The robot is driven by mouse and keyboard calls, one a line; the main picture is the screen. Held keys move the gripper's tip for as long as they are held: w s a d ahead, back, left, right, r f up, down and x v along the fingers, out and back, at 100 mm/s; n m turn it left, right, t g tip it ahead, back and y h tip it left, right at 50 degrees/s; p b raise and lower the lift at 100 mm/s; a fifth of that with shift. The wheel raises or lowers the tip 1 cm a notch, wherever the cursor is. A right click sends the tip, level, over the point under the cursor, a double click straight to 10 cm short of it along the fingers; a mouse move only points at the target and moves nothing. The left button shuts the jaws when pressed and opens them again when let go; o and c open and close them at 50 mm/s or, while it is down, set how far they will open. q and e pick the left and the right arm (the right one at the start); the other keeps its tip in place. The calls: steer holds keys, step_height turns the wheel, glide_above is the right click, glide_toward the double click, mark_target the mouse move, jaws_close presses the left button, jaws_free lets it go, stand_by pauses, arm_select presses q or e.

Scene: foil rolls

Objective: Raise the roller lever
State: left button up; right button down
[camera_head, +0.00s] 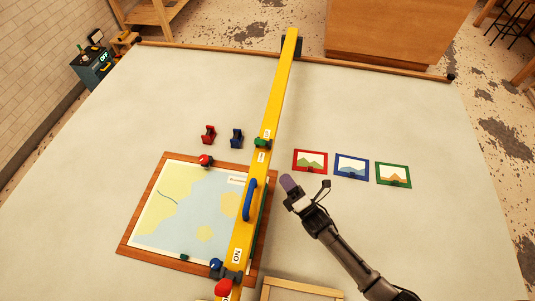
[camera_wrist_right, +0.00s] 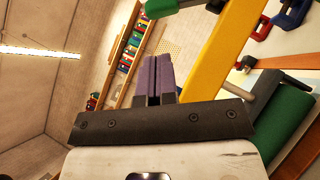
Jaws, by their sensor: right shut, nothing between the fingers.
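A long yellow bar (camera_head: 277,95) crosses the table lengthwise. I cannot tell which part is the roller lever. My right gripper (camera_head: 288,184) is shut and empty, with purple fingertips, just right of the bar and apart from it. In the right wrist view, the shut purple fingers (camera_wrist_right: 154,78) point up beside the yellow bar (camera_wrist_right: 217,60), with a green cylinder (camera_wrist_right: 283,122) at the right. My left gripper is not in view.
A wood-framed map (camera_head: 185,210) lies left of and partly under the bar. Red (camera_head: 209,135) and blue (camera_head: 237,138) clamps stand beyond it. The pale table is otherwise largely clear.

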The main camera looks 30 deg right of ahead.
mark_target(262, 142)
steer(key=shift+n, duration=0.3)
steer(key=shift+b+x, duration=0.55)
steer(key=shift+x, duration=4.5)
